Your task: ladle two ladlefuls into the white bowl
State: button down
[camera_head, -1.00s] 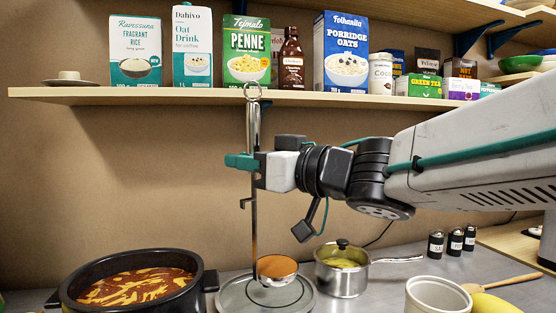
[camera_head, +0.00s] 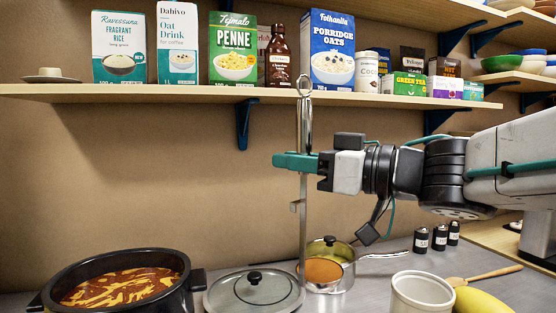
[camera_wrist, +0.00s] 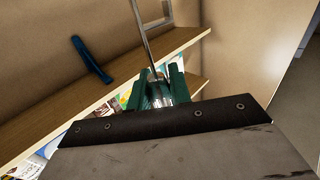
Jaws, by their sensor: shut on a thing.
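My gripper (camera_head: 296,162) is shut on the ladle (camera_head: 304,215), which hangs upright with its hook end up. The ladle's bowl holds orange-red soup and is low, in front of the small saucepan in the picture. In the wrist view the green fingers (camera_wrist: 157,95) close around the ladle's handle (camera_wrist: 143,35). The black pot (camera_head: 188,298) of red-orange soup with yellow streaks stands at the lower left. A white round vessel (camera_head: 421,293), which looks like the white bowl, stands at the lower right, right of the ladle. Its inside bottom is hidden.
A glass lid (camera_head: 228,299) lies between pot and ladle. The steel saucepan (camera_head: 343,282) stands behind the ladle's bowl. A banana (camera_head: 482,301), wooden spoon (camera_head: 492,275) and several black shakers (camera_head: 438,238) are right. The loaded shelf (camera_head: 160,91) runs behind the ladle's top.

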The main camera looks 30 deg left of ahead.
jog(key=w+d, duration=0.4)
jog(key=d, duration=0.8)
notch_tip(320, 180, down, 8)
jog(key=shift+w+a+f+m+h, duration=0.2)
jog(key=shift+w+a+f+h, duration=0.3)
jog(key=shift+a, duration=0.55)
jog(key=shift+w+a+f+m+h, duration=0.2)
jog(key=shift+a+h, duration=0.5)
jog(key=shift+a, duration=0.3)
jog(key=shift+w+a+f+m+h, duration=0.25)
jog(key=shift+a+h, duration=0.35)
jog(key=shift+a, duration=0.45)
jog(key=shift+w+a+f+m+h, duration=0.1)
jog(key=shift+w+a+f+h, duration=0.15)
jog(key=shift+a+f+h, duration=0.5)
jog(key=shift+w+a+f+m+h, duration=0.15)
jog(key=shift+w+a+f+h, duration=0.2)
jog(key=shift+a, duration=0.7)
jog(key=shift+w+a+f+m+h, duration=0.1)
jog(key=shift+w+a+f+h, duration=0.1)
jog(key=shift+a+f+h, duration=0.6)
jog(key=shift+a+r, duration=0.1)
jog(key=shift+a, duration=0.05)
